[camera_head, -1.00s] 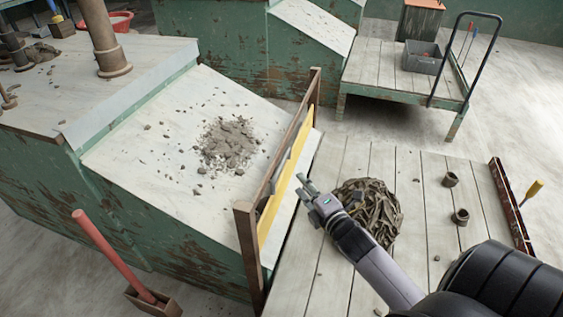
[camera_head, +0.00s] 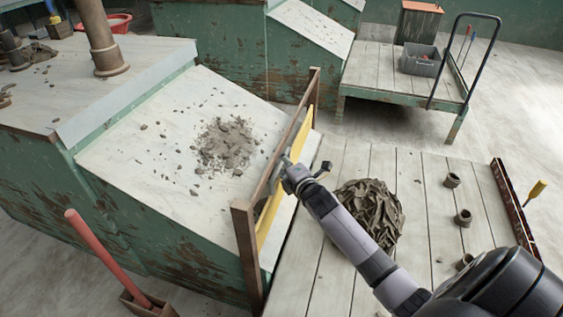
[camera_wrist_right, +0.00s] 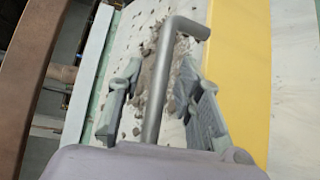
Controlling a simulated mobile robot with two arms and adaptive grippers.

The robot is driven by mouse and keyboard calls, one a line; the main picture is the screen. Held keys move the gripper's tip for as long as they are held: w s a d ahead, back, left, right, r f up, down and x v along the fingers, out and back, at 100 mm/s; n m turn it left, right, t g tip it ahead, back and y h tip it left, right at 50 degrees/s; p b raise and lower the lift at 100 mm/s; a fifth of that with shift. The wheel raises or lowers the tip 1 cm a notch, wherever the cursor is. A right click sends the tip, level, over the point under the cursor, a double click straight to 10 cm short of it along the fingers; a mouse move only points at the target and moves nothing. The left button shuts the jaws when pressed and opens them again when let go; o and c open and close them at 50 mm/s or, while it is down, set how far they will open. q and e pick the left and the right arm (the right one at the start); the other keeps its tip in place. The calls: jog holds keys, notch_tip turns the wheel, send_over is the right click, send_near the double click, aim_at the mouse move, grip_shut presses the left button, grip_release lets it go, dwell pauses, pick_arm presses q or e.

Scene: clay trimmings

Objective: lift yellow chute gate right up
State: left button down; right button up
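A grey bent bar, which looks like the gate's handle (camera_wrist_right: 154,95), runs between the fingers of my right gripper (camera_wrist_right: 163,103). In the head view my right gripper (camera_head: 283,172) is at the gate, partly hidden by its own wrist. Its fingers are apart on both sides of the bar, with gaps visible. My left gripper is not in view.
Grey clay trimmings (camera_head: 227,145) lie on the chute behind the gate. A clay heap (camera_head: 368,213) sits on the plank platform (camera_head: 335,255), under my right arm. A red-handled tool (camera_head: 100,255) stands at lower left. A cart (camera_head: 390,85) with a grey bin (camera_head: 420,60) stands behind.

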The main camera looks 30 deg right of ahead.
jog(key=shift+c, duration=0.2)
grip_shut()
dwell(0.6)
